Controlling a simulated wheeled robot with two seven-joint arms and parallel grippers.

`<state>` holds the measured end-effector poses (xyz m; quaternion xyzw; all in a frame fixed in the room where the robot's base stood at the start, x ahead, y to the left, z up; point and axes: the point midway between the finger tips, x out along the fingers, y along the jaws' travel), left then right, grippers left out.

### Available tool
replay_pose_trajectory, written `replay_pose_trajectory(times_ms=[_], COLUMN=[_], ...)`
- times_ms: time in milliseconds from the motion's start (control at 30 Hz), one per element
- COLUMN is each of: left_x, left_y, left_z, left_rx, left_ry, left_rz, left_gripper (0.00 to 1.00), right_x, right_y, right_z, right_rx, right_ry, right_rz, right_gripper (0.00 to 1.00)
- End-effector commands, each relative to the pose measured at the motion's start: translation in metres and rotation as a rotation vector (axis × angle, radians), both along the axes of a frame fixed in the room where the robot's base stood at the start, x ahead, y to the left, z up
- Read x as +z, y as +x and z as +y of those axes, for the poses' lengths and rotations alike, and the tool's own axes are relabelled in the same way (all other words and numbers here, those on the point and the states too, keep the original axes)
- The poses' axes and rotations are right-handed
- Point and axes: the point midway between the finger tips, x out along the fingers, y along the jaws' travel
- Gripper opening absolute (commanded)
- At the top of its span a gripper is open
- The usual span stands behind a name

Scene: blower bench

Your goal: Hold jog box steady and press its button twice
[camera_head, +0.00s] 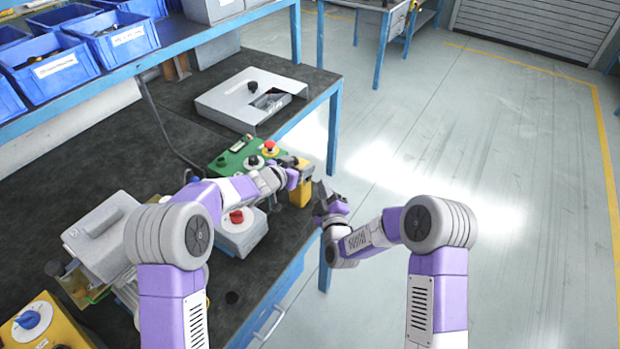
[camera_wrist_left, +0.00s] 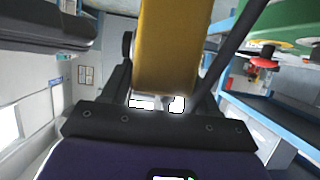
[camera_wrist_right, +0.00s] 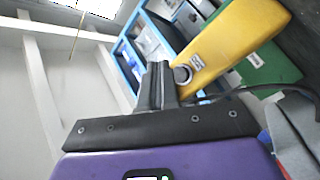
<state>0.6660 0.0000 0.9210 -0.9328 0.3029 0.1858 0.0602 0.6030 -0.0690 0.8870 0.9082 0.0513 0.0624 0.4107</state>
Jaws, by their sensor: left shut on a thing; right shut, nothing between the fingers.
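The yellow jog box (camera_head: 301,193) is at the right edge of the dark bench, partly hidden by my left gripper (camera_head: 296,166). In the left wrist view the jog box (camera_wrist_left: 168,45) sits between the fingers, which are shut on it. In the right wrist view the jog box (camera_wrist_right: 240,38) is tilted, with a round dark button (camera_wrist_right: 183,75) in a pale ring on its near end. My right gripper (camera_head: 322,191) is shut and empty beside the box. Its fingertips (camera_wrist_right: 160,68) appear close to the button; I cannot tell whether they touch.
A green control box (camera_head: 240,158) with a red knob stands behind the jog box. A grey tray-like housing (camera_head: 245,98) lies farther back. Blue bins (camera_head: 125,40) line the upper shelf. Open floor lies to the right.

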Motion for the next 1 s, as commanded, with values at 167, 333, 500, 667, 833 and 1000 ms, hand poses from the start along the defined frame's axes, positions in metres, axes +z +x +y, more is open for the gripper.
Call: replay_pose_trajectory(times_ms=[167, 333, 500, 667, 833, 1000], left_x=[0.0, 0.0, 0.0, 0.0, 0.0, 0.0], left_y=[0.0, 0.0, 0.0, 0.0, 0.0, 0.0], left_z=[-0.001, -0.001, -0.001, -0.001, -0.001, -0.001], left_rx=[-0.001, -0.001, -0.001, -0.001, -0.001, -0.001], left_ry=[-0.002, -0.002, -0.002, -0.002, -0.002, -0.002], left_rz=[0.0, 0.0, 0.0, 0.0, 0.0, 0.0], left_gripper=[0.17, 0.17, 0.17, 0.17, 0.17, 0.17], right_x=[0.0, 0.0, 0.0, 0.0, 0.0, 0.0], right_y=[-0.011, -0.02, -0.024, -0.024, -0.024, -0.023], right_z=[-0.016, -0.028, -0.033, -0.032, -0.032, -0.032], right_rx=[-0.002, -0.001, -0.001, 0.0, 0.0, 0.0], right_ry=[-0.002, -0.001, -0.001, 0.0, 0.0, 0.0], right_rz=[0.0, 0.001, -0.001, 0.0, 0.0, 0.0], right_gripper=[0.0, 0.0, 0.0, 0.0, 0.0, 0.0])
